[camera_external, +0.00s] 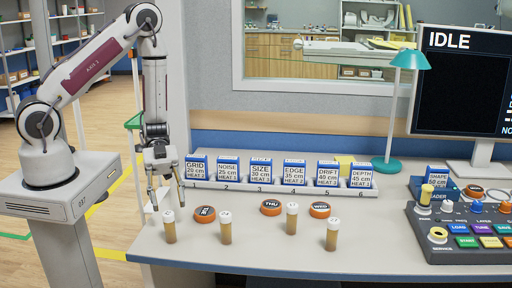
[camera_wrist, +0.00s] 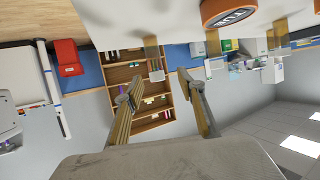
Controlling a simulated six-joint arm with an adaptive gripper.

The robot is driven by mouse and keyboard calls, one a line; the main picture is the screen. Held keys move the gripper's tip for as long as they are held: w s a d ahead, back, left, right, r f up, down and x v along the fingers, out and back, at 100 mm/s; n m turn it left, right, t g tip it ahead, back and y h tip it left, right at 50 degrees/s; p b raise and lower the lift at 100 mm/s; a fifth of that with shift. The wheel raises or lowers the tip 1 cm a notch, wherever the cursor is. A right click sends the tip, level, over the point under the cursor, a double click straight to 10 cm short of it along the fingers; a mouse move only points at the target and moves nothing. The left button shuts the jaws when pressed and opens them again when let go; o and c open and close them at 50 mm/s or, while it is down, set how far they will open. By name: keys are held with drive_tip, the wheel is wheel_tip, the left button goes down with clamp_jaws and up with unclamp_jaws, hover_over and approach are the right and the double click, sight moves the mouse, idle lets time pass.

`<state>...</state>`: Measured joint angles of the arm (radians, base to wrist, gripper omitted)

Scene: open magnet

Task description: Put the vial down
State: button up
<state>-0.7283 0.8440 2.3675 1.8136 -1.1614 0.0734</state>
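Several amber vials with white caps stand upright on the table. The leftmost vial (camera_external: 169,229) is just below my gripper (camera_external: 167,202). The others are a second vial (camera_external: 225,230), a third (camera_external: 291,220) and a fourth (camera_external: 332,236). My gripper points down with its fingers spread and nothing between them. In the wrist view, which is upside down, my gripper (camera_wrist: 154,84) is open, and one vial (camera_wrist: 152,50) shows beyond the gap between the fingertips. A yellow-topped, vial-like piece (camera_external: 426,194) stands at the reader on the right.
Orange discs lie among the vials: one on the left (camera_external: 205,214), one marked THU (camera_external: 271,207) and one marked WED (camera_external: 319,210). A rack of labelled boxes (camera_external: 280,187) stands behind. A control panel (camera_external: 465,235), teal lamp (camera_external: 388,160) and IDLE screen (camera_external: 462,85) are right.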

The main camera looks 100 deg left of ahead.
sight(169, 221)
drive_tip(key=shift+x, duration=1)
drive_tip(key=shift+d, duration=0.1)
drive_tip(key=shift+w+d+f, duration=0.1)
drive_tip(key=shift+d+f, duration=0.25)
drive_tip(key=shift+d, duration=0.4)
drive_tip(key=shift+w+d+f, duration=0.1)
drive_tip(key=shift+d+f, duration=0.25)
drive_tip(key=shift+d, duration=0.35)
drive_tip(key=shift+x, duration=0.95)
clamp_jaws()
